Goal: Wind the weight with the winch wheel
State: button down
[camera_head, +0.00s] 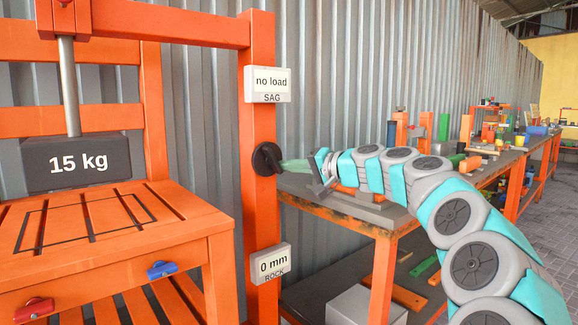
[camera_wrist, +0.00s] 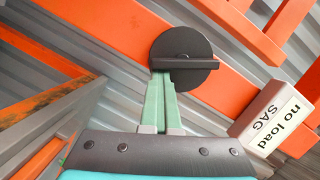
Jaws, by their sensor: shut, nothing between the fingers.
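The winch wheel (camera_head: 267,159) is a black disc with a raised bar across it, on the orange post (camera_head: 257,205). It also shows in the wrist view (camera_wrist: 200,58). My gripper (camera_head: 284,166) has pale green fingers, which are shut with nothing between them. In the wrist view the fingertips (camera_wrist: 161,74) overlap the lower left part of the wheel, by the bar's left end; I cannot tell whether they touch it. The dark weight (camera_head: 78,163) marked "15 kg" hangs from a grey rod (camera_head: 68,85) above the slatted orange chair seat (camera_head: 120,215).
A sign (camera_head: 267,84) on the post reads "no load, SAG", and a lower one (camera_head: 271,263) reads "0 mm, ROCK". Red (camera_head: 33,310) and blue (camera_head: 161,269) clamps sit on the chair's front. A workbench (camera_head: 350,217) with several items runs behind my arm along the corrugated wall.

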aim_at(268, 174)
jog(key=shift+s+a+f+m, duration=0.1)
jog(key=shift+a+f+m, duration=0.2)
jog(key=shift+m, duration=0.3)
dwell(0.4)
jog(key=shift+s+f+y, duration=0.1)
jog(key=shift+f+y, duration=0.15)
jog(key=shift+y, duration=0.05)
dwell(0.9)
jog(key=shift+s+a+f+m, duration=0.1)
jog(key=shift+a+f+m, duration=0.1)
jog(key=shift+m, duration=0.55)
jog(key=shift+s+a+f+m, duration=0.1)
jog(key=shift+a+m, duration=0.05)
jog(key=shift+m, duration=0.6)
dwell(1.3)
jog(key=shift+s+a+f, duration=0.15)
jog(key=shift+a, duration=0.05)
dwell(1.1)
jog(key=shift+s+a+m+t+y, duration=0.2)
jog(key=shift+m+t+y, duration=0.15)
jog(key=shift+m, duration=0.45)
dwell(0.4)
jog(key=shift+a+f, duration=0.1)
jog(key=shift+a, duration=0.05)
dwell(0.3)
